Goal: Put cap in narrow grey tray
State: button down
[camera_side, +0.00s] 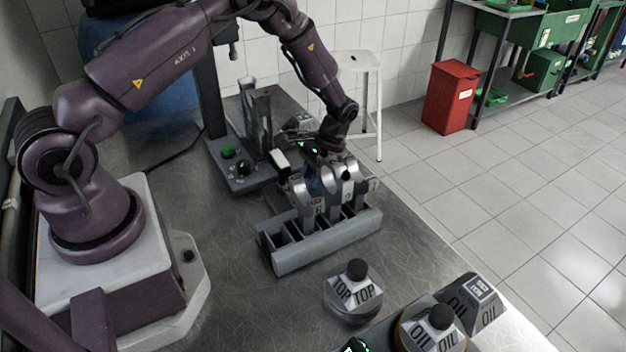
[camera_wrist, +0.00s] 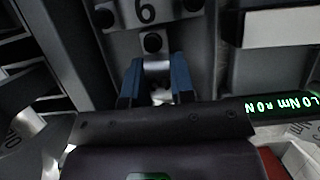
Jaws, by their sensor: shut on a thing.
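The narrow grey tray (camera_side: 325,245) lies on the metal bench in the side view, with divided slots. Several grey numbered caps with black knobs stand at its right part; its left slots look empty. My gripper (camera_side: 316,183) is low over the back of the tray, behind these caps. In the wrist view, the blue fingers of my gripper (camera_wrist: 155,80) are shut on a light metal cap (camera_wrist: 157,66), of which only a small part shows. A plate marked 6 (camera_wrist: 146,14) and dark knobs are just beyond the fingers. The side view does not show whether the held cap touches the tray.
A control box (camera_side: 240,172) with a green button stands behind the tray. Bare bench (camera_side: 225,290) lies left of the tray.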

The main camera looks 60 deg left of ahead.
jog(key=shift+f, duration=0.15)
jog(key=c, duration=1)
grip_release()
jog(key=shift+o, duration=0.2)
